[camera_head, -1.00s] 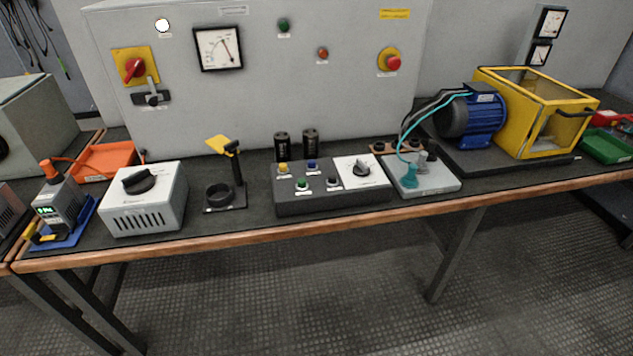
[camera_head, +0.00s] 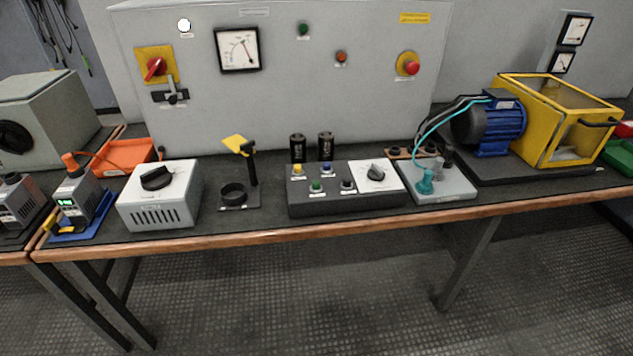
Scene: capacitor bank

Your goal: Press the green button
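The green button (camera_head: 316,187) sits on the front left part of the sloped top of a dark grey control box (camera_head: 330,206) on the workbench. Around it on the box are a yellow button (camera_head: 297,171), a blue button (camera_head: 326,168) and a black button (camera_head: 347,184). A white plate with a dark rotary knob (camera_head: 375,172) is at the box's right end. Another green, round fitting (camera_head: 303,29) is on the upright grey panel. My gripper is not in view.
Two black capacitors (camera_head: 297,148) stand just behind the control box. A stand with a yellow flag (camera_head: 236,144) and a grey knob box (camera_head: 160,206) are to the left. A grey terminal block (camera_head: 440,187) and blue motor (camera_head: 490,124) are to the right. The floor in front is clear.

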